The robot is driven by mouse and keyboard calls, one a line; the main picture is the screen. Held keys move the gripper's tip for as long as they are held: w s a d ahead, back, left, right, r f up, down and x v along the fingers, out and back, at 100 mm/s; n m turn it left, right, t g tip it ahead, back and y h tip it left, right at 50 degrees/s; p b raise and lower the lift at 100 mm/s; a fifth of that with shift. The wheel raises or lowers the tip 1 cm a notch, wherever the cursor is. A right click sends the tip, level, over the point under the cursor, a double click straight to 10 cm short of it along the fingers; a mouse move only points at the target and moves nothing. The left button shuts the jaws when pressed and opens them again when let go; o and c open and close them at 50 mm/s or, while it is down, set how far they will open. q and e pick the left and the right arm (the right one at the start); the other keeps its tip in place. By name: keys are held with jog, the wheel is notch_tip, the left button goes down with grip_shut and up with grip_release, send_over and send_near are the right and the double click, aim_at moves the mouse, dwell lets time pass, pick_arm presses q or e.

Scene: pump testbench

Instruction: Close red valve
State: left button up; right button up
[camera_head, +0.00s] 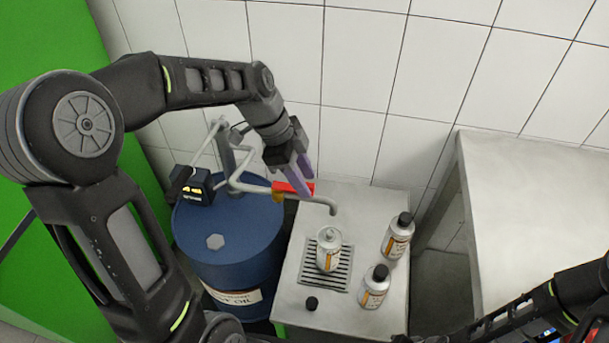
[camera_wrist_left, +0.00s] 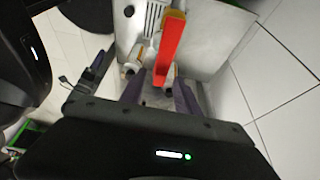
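The red valve handle (camera_head: 293,188) sits on the grey pipe above the small metal table, near the spout (camera_head: 325,204). My left gripper (camera_head: 306,182) is at the handle, with its purple fingers pointing down beside it. In the left wrist view the red handle (camera_wrist_left: 170,48) runs lengthwise, its lower end between the two spread fingers (camera_wrist_left: 158,97). The fingers look open, with gaps beside the handle; I cannot tell whether either touches it. My right arm shows at the lower right, but its gripper is not visible.
An uncapped bottle (camera_head: 328,252) stands on the grate under the spout. Two capped bottles (camera_head: 397,237) (camera_head: 374,288) stand to its right, and a loose black cap (camera_head: 312,303) lies in front. A blue barrel (camera_head: 228,243) with a pump stands left; a bare table (camera_head: 540,200) stands right.

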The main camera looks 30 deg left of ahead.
pick_arm(q)
jog(key=shift+f, duration=0.15)
jog(key=shift+c, duration=0.4)
grip_shut()
dwell(1.0)
